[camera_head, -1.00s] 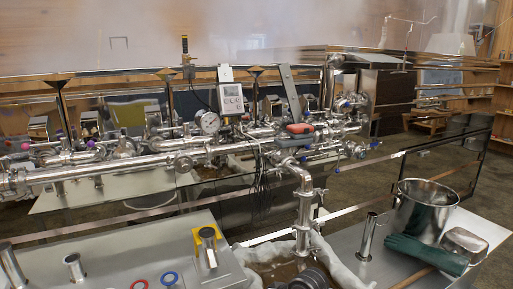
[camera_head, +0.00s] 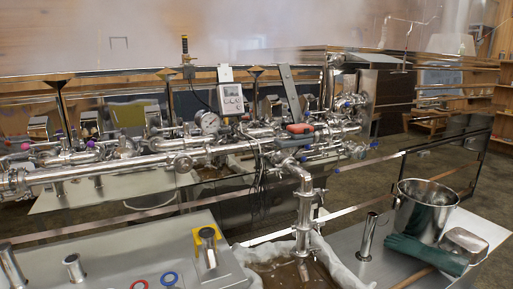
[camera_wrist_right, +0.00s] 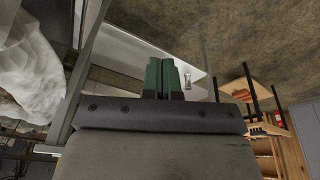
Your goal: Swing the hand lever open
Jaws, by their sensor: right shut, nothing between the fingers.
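A pipe manifold (camera_head: 120,167) of polished steel runs across the head view. Several small levers with coloured ends sit on it, including one with a red end (camera_head: 25,147) at the left and others with blue ends at the right. A tall grey flat bar (camera_head: 289,90) stands tilted above the pipes. I cannot tell which of these is the hand lever. My right gripper (camera_wrist_right: 160,62) shows in the right wrist view, its green fingers together and empty, apart from the pipes. It is outside the head view. My left gripper is in neither view.
A downward pipe (camera_head: 304,215) ends over a white-lined vessel of brown liquid (camera_head: 285,273). A steel pot (camera_head: 422,212), green gloves (camera_head: 425,252) and an upright steel cylinder (camera_head: 367,238) stand on the right bench. A steel panel fills the lower left. Steam hangs above.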

